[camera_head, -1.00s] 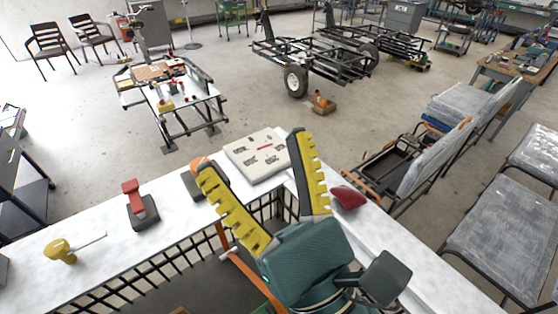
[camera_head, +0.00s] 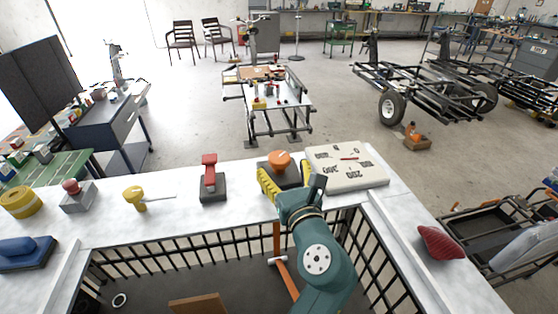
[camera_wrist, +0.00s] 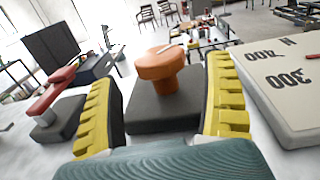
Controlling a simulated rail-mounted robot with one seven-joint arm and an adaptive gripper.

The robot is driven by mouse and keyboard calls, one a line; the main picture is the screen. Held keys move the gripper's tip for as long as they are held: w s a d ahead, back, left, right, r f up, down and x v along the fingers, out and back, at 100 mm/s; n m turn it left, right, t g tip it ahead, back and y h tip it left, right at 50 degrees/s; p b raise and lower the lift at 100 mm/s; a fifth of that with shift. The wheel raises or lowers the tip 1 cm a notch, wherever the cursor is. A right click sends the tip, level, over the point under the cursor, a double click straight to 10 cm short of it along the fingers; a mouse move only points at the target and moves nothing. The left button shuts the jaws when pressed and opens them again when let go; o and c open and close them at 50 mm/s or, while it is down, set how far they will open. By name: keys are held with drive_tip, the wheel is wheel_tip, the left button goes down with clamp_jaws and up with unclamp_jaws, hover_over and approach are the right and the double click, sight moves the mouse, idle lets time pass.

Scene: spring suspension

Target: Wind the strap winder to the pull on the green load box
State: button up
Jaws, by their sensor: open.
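An orange knob (camera_head: 279,158) on a dark block stands on the white counter, left of the cream plate (camera_head: 345,168). I cannot tell for sure that this knob is the strap winder. The plate bears force marks in N and a short red needle. My gripper (camera_head: 281,184) is open and points at the knob from the near side. In the wrist view, the orange knob (camera_wrist: 158,66) and its dark block (camera_wrist: 165,108) appear between the yellow-toothed fingers (camera_wrist: 163,100). I cannot tell whether the fingers touch the block. I cannot make out a green load box.
On the counter (camera_head: 100,215) stand a red lever (camera_head: 209,172), a yellow handle with a rod (camera_head: 136,199), a red knob on a grey block (camera_head: 74,196) and a yellow roll (camera_head: 20,202). A dark red cushion-like piece (camera_head: 440,243) lies right. Black railing (camera_head: 190,259) runs below.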

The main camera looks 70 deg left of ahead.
sight(282, 168)
drive_tip(key=shift+w+a, duration=0.15)
drive_tip(key=shift+a, duration=0.8)
drive_tip(key=shift+w+a, duration=0.15)
drive_tip(key=shift+a, duration=0.8)
drive_tip(key=c, duration=1.2)
drive_tip(key=shift+r+t+p, duration=0.1)
drive_tip(key=shift+t+p, duration=0.2)
drive_tip(key=shift+p, duration=0.15)
